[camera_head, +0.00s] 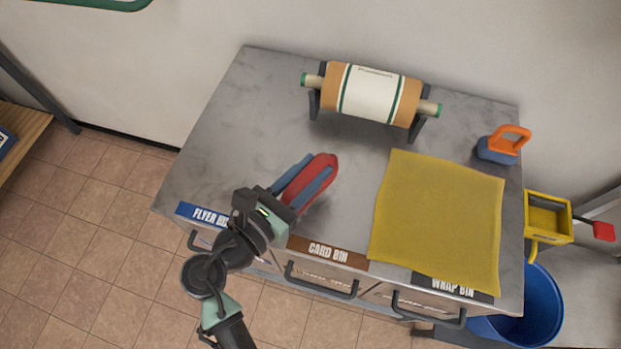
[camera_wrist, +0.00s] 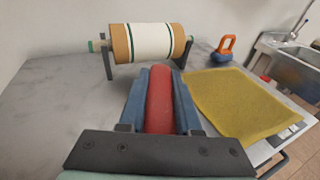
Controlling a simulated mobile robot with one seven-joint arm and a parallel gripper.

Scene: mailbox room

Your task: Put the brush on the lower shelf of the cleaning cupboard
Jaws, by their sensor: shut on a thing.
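My gripper (camera_head: 303,182) is shut on a long, rounded red thing (camera_head: 325,162) above the front left of the grey worktop. In the wrist view the red thing (camera_wrist: 159,100) lies between the two blue fingers; its underside is hidden, and I cannot tell what it is. A blue block with an orange loop handle (camera_head: 500,146), which looks like a scrubbing brush, stands on the worktop's right edge, apart from my gripper. It also shows in the wrist view (camera_wrist: 224,48). I do not see the cleaning cupboard in either view.
The worktop (camera_head: 235,120) has a paper roll on a stand (camera_head: 372,95) at the back and a yellow cloth (camera_head: 438,215) at right. Labelled bins with handles line its front. A blue bucket (camera_head: 545,305) and a yellow container (camera_head: 548,217) stand at right. The worktop's left is bare.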

